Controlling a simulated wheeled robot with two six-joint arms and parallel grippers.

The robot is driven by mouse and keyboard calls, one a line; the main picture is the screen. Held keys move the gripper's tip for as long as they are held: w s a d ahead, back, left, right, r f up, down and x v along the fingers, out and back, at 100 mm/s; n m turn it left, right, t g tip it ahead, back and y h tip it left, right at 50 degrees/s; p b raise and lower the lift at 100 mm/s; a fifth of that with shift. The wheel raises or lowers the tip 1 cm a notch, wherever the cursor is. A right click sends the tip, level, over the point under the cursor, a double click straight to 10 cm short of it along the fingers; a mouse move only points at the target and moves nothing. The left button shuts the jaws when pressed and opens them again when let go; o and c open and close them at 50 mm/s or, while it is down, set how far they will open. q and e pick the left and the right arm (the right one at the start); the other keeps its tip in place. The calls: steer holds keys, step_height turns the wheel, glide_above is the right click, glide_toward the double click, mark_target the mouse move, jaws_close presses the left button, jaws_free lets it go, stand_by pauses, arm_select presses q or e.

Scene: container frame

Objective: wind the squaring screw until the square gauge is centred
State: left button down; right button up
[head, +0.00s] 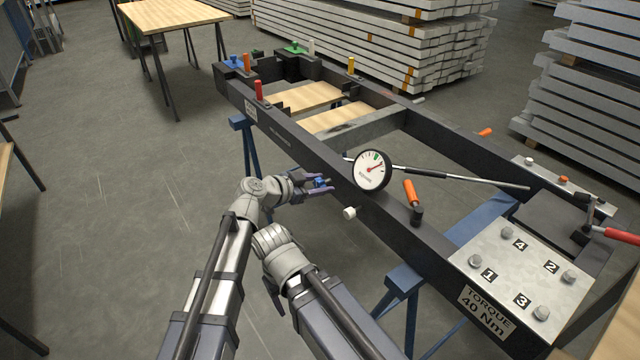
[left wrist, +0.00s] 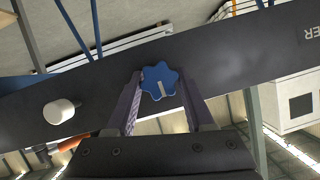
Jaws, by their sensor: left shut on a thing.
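The squaring screw's blue lobed knob (head: 320,182) sits on the outer side of the dark frame; it also shows in the left wrist view (left wrist: 160,82), with a pale mark on its face. My left gripper (head: 321,186) is shut on this knob, one finger on each side (left wrist: 160,105). The square gauge (head: 371,170) is a round white dial on a rod across the frame. Its red needle points up and right, to the right of the green band near the top. My right arm is folded low beside the left; its gripper (head: 273,297) is mostly hidden.
The frame (head: 300,143) rests on blue trestles (head: 403,283). A white knob (head: 349,213) and an orange handle (head: 410,191) are close to the right of my left gripper. A plate with numbered bolts (head: 515,268) covers the near right corner.

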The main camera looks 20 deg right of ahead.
arm_select(q)
steer(key=shift+w+n+g, duration=0.15)
steer(key=shift+n+g, duration=0.55)
steer(key=shift+n, duration=0.3)
steer(key=shift+f+n+g+h, duration=0.15)
steer(key=shift+n+g+h, duration=0.25)
steer(key=shift+n+g, duration=0.4)
steer(key=shift+a+f+n+g+h+b, duration=0.1)
steer(key=shift+n+g+h+b, duration=0.3)
steer(key=shift+n+b, duration=0.45)
steer(key=shift+w+n+g+h+b, duration=0.1)
steer(key=shift+n+g+h+b, duration=0.35)
steer(key=shift+n, duration=0.7)
steer(key=n+b, duration=0.1)
steer(key=n+g+h+b, duration=0.1)
steer(key=shift+f+n, duration=0.2)
steer(key=shift+n, duration=0.1)
steer(key=n+g+h+b, duration=0.1)
steer(key=n+b, duration=0.2)
steer(key=shift+f, duration=0.1)
steer(key=n+h+b, duration=0.1)
steer(key=n+b, duration=0.1)
steer(key=n, duration=0.1)
steer(key=shift+h, duration=0.25)
steer(key=shift+n+h+b, duration=0.5)
steer(key=shift+n+b, duration=0.5)
steer(key=shift+n, duration=0.2)
steer(key=shift+t, duration=0.25)
